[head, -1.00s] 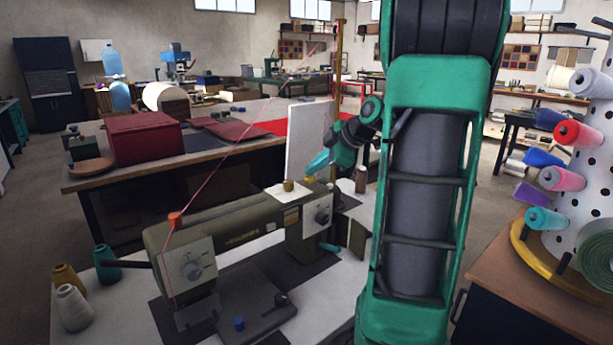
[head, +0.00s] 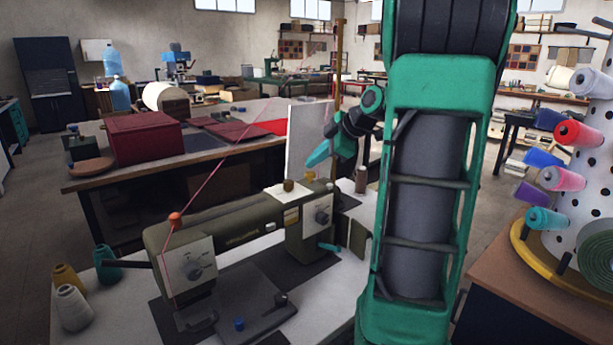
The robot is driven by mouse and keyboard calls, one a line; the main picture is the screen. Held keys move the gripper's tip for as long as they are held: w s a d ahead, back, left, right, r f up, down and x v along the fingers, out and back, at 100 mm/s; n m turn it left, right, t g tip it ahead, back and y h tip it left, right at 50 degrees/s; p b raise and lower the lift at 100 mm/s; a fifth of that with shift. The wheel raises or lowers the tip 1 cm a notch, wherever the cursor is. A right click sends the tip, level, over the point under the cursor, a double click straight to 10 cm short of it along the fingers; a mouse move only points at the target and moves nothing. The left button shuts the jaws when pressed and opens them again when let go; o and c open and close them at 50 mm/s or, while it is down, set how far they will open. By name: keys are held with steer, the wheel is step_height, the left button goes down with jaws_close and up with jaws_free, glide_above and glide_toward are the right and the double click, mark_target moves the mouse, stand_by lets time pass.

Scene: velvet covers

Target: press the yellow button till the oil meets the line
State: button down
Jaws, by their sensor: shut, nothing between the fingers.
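The olive-green sewing machine (head: 250,226) stands on a pale table at the lower middle. The small yellow button (head: 310,175) is on its top, near the right end. My gripper (head: 315,158) has teal fingers, is shut and empty, and points down-left just above the button. There seems to be a small gap between the fingertips and the button. A small amber-brown round piece (head: 288,186) sits on a white patch left of the button; it may be the oil glass. I cannot make out an oil level or a line.
A white upright panel (head: 305,140) stands behind my gripper. A thin red thread runs up from the orange knob (head: 175,219) on the machine. Thread cones (head: 73,306) stand at the left. A dotted spool stand (head: 590,200) is at the right. My arm hides the table's right part.

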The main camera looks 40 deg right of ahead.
mark_target(314, 174)
steer(key=shift+r, duration=2.5)
steer(key=s+a+f+m, duration=0.1)
steer(key=s+a+f+m+g, duration=0.1)
steer(key=a, duration=0.1)
steer(key=s+a+f+m, duration=0.1)
steer(key=a+f, duration=0.1)
steer(key=shift+s+a+m+g, duration=0.1)
steer(key=shift+s+m+g, duration=0.05)
steer(key=shift+m+g, duration=0.2)
steer(key=s+a+f+m+g, duration=0.2)
steer(key=s+a+f+m, duration=0.2)
steer(key=s, duration=0.4)
steer(key=s+a+f+m+g, duration=0.3)
steer(key=s+a+f+m, duration=0.1)
steer(key=s, duration=0.5)
steer(key=s+a+f+m+g+h, duration=0.1)
steer(key=s+a+f+m, duration=0.3)
steer(key=s, duration=0.4)
step_height(314, 174, down, 3)
steer(key=shift+s+a+r+m+g, duration=0.15)
steer(key=shift+s+a+m+g, duration=0.2)
steer(key=shift+m+g, duration=0.4)
